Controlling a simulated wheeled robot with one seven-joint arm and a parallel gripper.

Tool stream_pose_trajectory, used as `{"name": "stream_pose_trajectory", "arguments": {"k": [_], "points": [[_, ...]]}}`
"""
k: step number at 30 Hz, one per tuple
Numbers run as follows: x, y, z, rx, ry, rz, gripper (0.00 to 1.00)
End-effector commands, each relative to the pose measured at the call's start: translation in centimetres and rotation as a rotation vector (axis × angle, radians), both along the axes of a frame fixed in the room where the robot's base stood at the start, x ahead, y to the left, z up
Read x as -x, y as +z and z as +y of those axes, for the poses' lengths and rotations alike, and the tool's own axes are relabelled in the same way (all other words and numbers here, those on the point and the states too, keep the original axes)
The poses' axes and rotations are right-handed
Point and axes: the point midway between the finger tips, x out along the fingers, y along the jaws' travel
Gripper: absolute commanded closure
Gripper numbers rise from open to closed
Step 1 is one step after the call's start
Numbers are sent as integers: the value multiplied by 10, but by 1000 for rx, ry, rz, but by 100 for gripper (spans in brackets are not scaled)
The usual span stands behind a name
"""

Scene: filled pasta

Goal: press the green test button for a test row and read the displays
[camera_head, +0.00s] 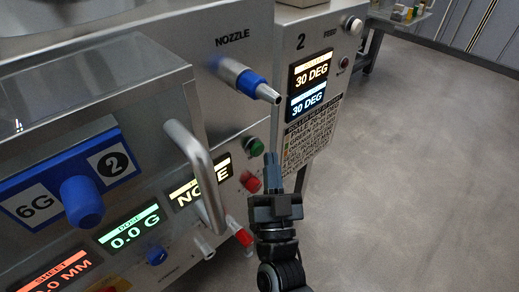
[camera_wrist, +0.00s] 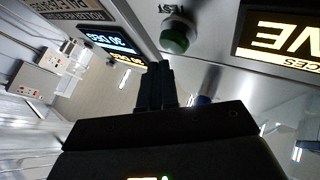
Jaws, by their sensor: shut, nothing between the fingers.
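The green test button (camera_head: 253,146) sits on the steel machine front, above a red button (camera_head: 250,181). In the wrist view the green button (camera_wrist: 175,37) shows under the word TEST. My gripper (camera_head: 272,160) is shut and empty, just right of and in front of the button, apart from it as far as I can tell. In the wrist view its fingertips (camera_wrist: 158,72) are together below the button. The dose display (camera_head: 129,226) reads 0.0 G in green. A yellow-white display (camera_head: 196,192) is partly hidden by a handle; its word ends in E. The orange sheet display (camera_head: 60,270) is cut off.
A curved steel handle (camera_head: 202,175) and a blue-collared nozzle (camera_head: 252,85) stick out near the button. A second machine shows two 30 DEG displays (camera_head: 309,75). A blue knob (camera_head: 83,203) is at left. Open grey floor (camera_head: 415,170) lies right.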

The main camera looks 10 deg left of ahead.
Motion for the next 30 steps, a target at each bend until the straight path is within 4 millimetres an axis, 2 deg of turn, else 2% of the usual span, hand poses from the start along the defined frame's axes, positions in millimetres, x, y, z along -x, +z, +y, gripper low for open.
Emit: {"name": "stream_pose_trajectory", "arguments": {"k": [22,30], "points": [[0,0,0,0,0,0,100],[-5,1,6,0,1,-1,100]]}}
